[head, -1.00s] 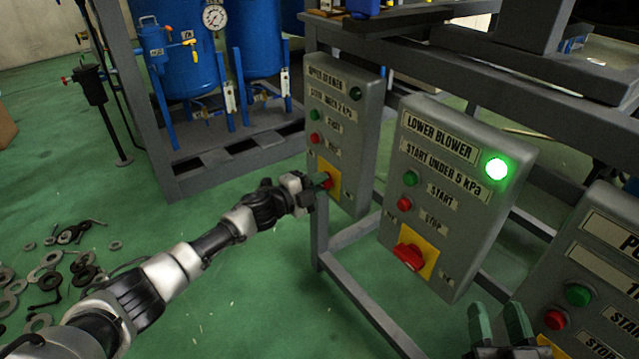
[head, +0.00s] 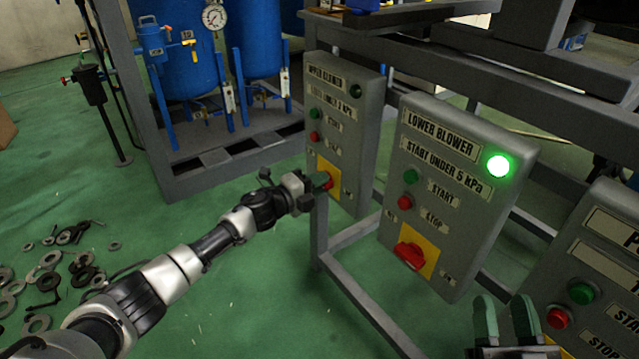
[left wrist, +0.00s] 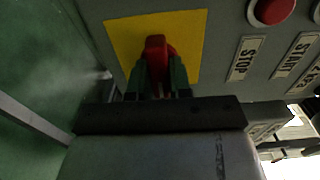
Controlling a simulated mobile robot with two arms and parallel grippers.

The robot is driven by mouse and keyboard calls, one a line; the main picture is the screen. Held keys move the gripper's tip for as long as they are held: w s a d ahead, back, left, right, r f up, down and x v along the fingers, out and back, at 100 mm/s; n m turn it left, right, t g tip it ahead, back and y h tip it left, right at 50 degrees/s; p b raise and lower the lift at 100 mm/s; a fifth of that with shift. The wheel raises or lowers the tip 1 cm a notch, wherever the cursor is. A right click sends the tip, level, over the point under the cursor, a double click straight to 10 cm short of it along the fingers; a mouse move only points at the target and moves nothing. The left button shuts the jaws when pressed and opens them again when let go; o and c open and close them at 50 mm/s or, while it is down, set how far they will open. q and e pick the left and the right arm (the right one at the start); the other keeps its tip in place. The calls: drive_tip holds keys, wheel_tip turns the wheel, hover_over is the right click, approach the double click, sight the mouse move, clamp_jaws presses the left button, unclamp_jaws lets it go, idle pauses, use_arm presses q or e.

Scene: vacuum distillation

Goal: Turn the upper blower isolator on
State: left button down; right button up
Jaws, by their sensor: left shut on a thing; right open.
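The upper blower box (head: 343,135) is a grey panel with a dark lamp (head: 356,90), a green start button (head: 315,114) and a red stop button (head: 314,136). Its isolator is a red knob on a yellow plate (head: 334,174), low on the panel. In the left wrist view the red knob (left wrist: 156,46) sits between my left fingers, in front of the yellow plate (left wrist: 190,30). My left gripper (head: 322,181) is shut on this knob and partly hides it in the head view. My right gripper (head: 505,318) is open and empty at the bottom right.
The lower blower box (head: 455,190) stands to the right, its green lamp (head: 498,166) lit. A third box (head: 590,280) is at the right edge. Grey frame bars (head: 345,295) run below the panels. Loose washers and bolts (head: 60,265) lie on the floor at left.

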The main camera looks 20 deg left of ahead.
use_arm(q)
drive_tip(key=shift+f, duration=0.1)
drive_tip(key=c, duration=1)
unclamp_jaws()
drive_tip(key=shift+c, duration=0.2)
drive_tip(key=shift+s, duration=0.1)
drive_tip(key=p+v, duration=0.2)
drive_tip(key=v, duration=0.8)
drive_tip(key=shift+s+a, duration=0.25)
use_arm(e)
wheel_tip(320, 180, down, 7)
drive_tip(key=d+g+h, duration=0.1)
drive_tip(key=g+h, duration=0.1)
drive_tip(key=g, duration=0.4)
drive_tip(key=shift+d, duration=0.15)
use_arm(q)
drive_tip(key=shift+d, duration=0.1)
use_arm(e)
drive_tip(key=shift+f, duration=0.1)
